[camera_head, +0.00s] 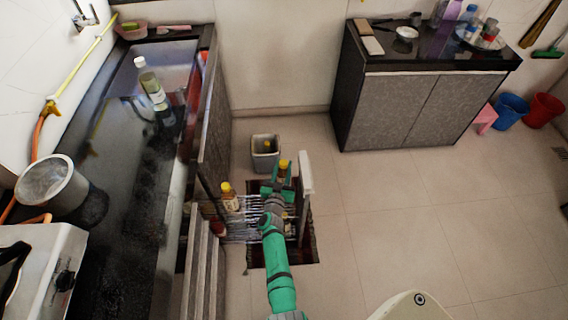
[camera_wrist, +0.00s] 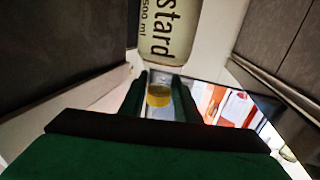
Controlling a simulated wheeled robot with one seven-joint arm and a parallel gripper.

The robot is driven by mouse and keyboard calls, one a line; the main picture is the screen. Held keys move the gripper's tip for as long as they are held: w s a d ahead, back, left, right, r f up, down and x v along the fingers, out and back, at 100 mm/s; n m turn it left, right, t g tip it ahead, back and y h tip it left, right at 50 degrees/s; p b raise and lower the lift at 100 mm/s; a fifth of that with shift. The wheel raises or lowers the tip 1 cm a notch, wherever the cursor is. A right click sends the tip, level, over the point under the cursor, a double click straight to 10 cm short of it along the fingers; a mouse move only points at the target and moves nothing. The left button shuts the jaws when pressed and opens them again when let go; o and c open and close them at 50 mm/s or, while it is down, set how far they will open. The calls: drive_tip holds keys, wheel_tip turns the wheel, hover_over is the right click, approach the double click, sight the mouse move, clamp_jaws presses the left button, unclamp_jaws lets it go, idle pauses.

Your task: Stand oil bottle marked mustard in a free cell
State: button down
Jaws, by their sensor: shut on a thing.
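My gripper (camera_head: 277,186) is at the pull-out wire rack (camera_head: 240,232) below the counter. It is shut on the oil bottle marked mustard (camera_head: 285,165), whose yellow cap shows above the jaws. In the wrist view its pale label (camera_wrist: 168,32) reads "stard" and "500 ml", large beyond the fingers. My gripper (camera_wrist: 160,90) fills the lower part of that view. A yellow cap (camera_wrist: 158,96) shows between the fingers; I cannot tell which bottle it belongs to. Another yellow-capped bottle (camera_head: 231,198) stands at the rack's left side. My arm hides part of the rack's cells.
A pale upright panel (camera_head: 306,175) stands close to my gripper's right. A grey bin (camera_head: 265,160) with a yellow-topped thing inside is behind. The counter (camera_head: 130,215) rises at the left. The floor at the right is clear.

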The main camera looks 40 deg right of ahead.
drive_tip(key=shift+s+a, duration=0.5)
drive_tip(key=shift+s, duration=0.3)
drive_tip(key=shift+s+a, duration=0.45)
drive_tip(key=shift+s, duration=0.35)
drive_tip(key=shift+s+a, duration=0.5)
drive_tip(key=shift+s, duration=0.3)
drive_tip(key=shift+f, duration=2.55)
drive_tip(key=c, duration=1.3)
unclamp_jaws()
drive_tip(key=shift+o, duration=0.2)
drive_tip(key=shift+f, duration=0.15)
drive_tip(key=shift+a, duration=0.1)
